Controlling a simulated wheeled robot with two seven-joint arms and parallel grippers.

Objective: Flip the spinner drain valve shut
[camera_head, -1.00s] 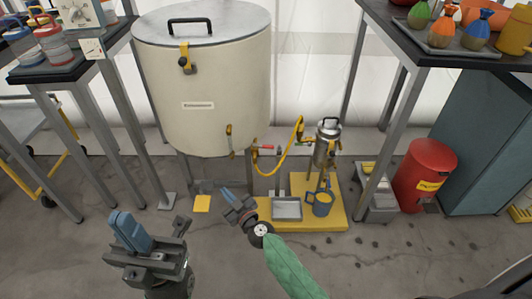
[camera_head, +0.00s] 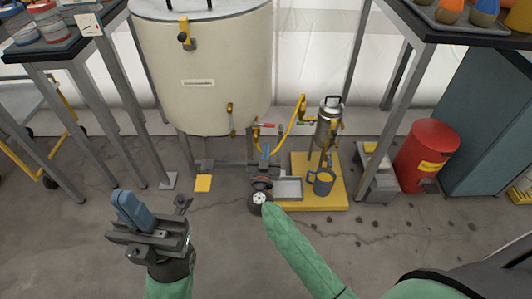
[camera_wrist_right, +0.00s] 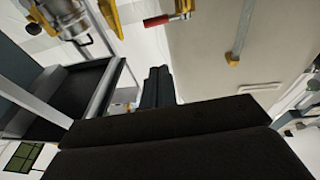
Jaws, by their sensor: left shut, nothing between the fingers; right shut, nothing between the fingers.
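The large cream tank (camera_head: 205,95) has a valve with a red handle (camera_head: 268,125) by its lower front right, beside a yellow hose. The handle lies about level, pointing right. In the right wrist view the red handle (camera_wrist_right: 157,20) shows near the top, joined to a yellow fitting (camera_wrist_right: 182,8). My right gripper (camera_head: 264,153) is shut and empty, just below and in front of the valve, apart from it. Its dark fingers also show in the right wrist view (camera_wrist_right: 158,84). My left gripper (camera_head: 130,208) is shut and empty at lower left, far from the valve.
A steel canister (camera_head: 327,122) and a blue mug (camera_head: 321,182) are on a yellow platform (camera_head: 320,201), right of my right gripper, with a grey tray (camera_head: 289,188). A red bin (camera_head: 427,155) stands further right. Table legs flank the tank.

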